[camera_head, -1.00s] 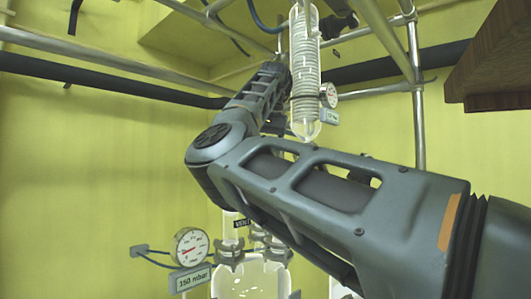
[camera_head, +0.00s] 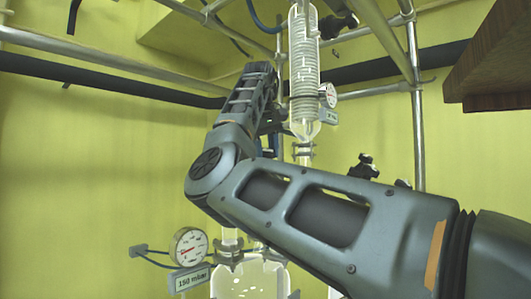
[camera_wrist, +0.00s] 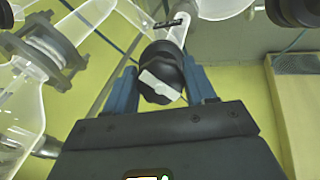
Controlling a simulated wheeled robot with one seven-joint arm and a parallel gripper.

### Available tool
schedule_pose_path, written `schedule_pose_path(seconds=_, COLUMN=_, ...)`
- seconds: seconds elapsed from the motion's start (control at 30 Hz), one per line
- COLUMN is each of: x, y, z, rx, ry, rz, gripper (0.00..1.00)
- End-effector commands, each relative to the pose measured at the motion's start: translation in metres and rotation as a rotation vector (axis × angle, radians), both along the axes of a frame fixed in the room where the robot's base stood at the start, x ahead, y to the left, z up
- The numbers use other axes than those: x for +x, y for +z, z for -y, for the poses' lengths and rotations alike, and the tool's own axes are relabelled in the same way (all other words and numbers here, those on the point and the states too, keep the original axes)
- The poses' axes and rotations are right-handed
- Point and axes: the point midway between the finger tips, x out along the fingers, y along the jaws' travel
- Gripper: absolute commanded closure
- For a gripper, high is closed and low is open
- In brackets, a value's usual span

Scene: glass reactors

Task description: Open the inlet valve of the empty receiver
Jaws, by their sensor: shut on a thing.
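In the wrist view my gripper (camera_wrist: 160,80) is shut on a black valve knob (camera_wrist: 160,55) with a pale rectangular face. One blue-grey finger is on each side of it. The knob sits at the lower end of a clear glass tube (camera_wrist: 178,28) with a dark band. I cannot tell from the frames which receiver this valve serves or how far it is turned.
A coiled glass condenser (camera_head: 303,75) hangs beside my forearm in the head view. A gauge (camera_head: 188,246) and a 150 mbar label (camera_head: 190,279) are at lower left. Metal rods (camera_head: 416,100) and a wooden box (camera_head: 505,65) are at right. Clamped glassware (camera_wrist: 45,45) is close left in the wrist view.

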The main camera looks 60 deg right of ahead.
Motion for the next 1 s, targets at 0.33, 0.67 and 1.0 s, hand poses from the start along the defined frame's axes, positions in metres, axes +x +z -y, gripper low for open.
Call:
schedule_pose_path(seconds=0.33, x=-0.0006, y=-0.0009, z=0.0006, rx=-0.070, ry=0.197, rz=-0.103, gripper=0.76)
schedule_pose_path(seconds=0.67, x=-0.0005, y=-0.0003, z=0.0007, rx=-0.098, ry=0.278, rz=-0.142, gripper=0.76)
schedule_pose_path(seconds=1.0, x=-0.0005, y=-0.0003, z=0.0007, rx=-0.102, ry=0.286, rz=-0.147, gripper=0.76)
